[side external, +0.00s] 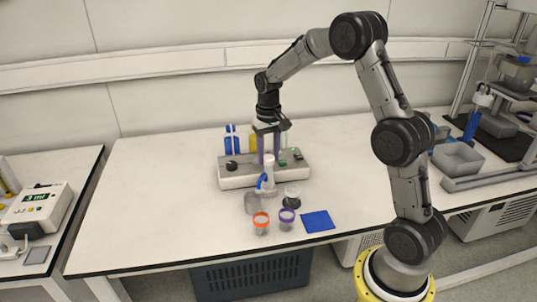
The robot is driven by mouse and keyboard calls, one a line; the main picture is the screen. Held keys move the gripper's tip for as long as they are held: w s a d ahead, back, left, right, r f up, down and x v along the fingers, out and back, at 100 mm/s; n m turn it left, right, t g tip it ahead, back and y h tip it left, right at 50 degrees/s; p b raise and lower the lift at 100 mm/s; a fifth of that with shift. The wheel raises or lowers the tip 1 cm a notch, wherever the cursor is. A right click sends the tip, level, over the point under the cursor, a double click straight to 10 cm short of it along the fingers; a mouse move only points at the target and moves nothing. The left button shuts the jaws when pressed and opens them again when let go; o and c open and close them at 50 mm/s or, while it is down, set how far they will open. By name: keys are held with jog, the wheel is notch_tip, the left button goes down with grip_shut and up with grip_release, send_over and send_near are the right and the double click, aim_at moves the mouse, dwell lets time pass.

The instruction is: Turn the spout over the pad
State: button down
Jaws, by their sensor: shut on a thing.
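My gripper (269,163) points straight down over the white bench unit. Its two purple-grey fingers are shut on a slim white upright part (268,170), which seems to belong to the spout. A small blue piece (263,181) sits just below and left of the fingers; I take it for part of the spout, but it is too small to be sure. Which way the spout points is not clear. The flat blue pad (318,221) lies on the bench, to the right of and nearer the camera than the gripper, apart from it.
A jar with an orange rim (261,226), one with a purple rim (286,222), a dark-based jar (292,197) and a grey vessel (252,204) stand close in front. A blue bottle (232,143) stands behind the white unit (236,180). The bench's left side is clear.

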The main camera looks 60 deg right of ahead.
jog(key=n, duration=0.7)
jog(key=shift+r, duration=0.1)
jog(key=n, duration=0.4)
jog(key=shift+n, duration=2.1)
jog(key=shift+c, duration=1.8)
grip_release()
notch_tip(320, 180, up, 14)
